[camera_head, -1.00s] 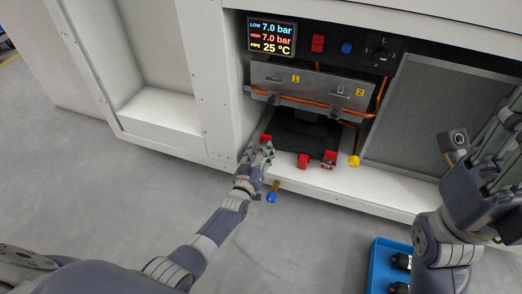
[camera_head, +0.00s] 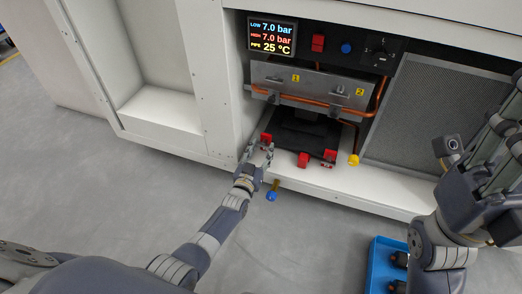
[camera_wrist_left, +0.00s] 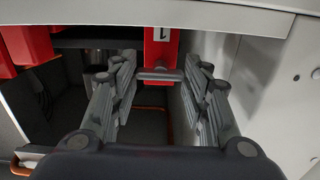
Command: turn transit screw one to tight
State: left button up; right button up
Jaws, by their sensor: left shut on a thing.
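Transit screw one is a grey crossbar (camera_wrist_left: 159,75) under a red bracket marked 1 (camera_wrist_left: 161,45) in the left wrist view. The same red bracket (camera_head: 266,138) shows small at the left of the black base in the head view. My left gripper (camera_wrist_left: 158,90) is shut on the crossbar, with one finger at each of its ends. In the head view my left gripper (camera_head: 260,148) is at the front left of the open bay and partly hides the screw. My right gripper (camera_head: 504,115) is at the right edge, partly cut off, and its jaws are unclear.
More red brackets (camera_head: 303,160) and a yellow cap (camera_head: 353,160) are along the bay's front. A copper pipe (camera_head: 310,100) crosses above. A blue-ended valve (camera_head: 271,196) sticks out beside my left wrist. A blue tray (camera_head: 374,265) is at lower right.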

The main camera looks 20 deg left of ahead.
pick_arm(q)
jog(key=shift+d+f, duration=0.1)
jog(key=o, duration=1)
jog(key=shift+o, duration=0.3)
jog(key=s, duration=1.2)
jog(key=shift+a, duration=0.25)
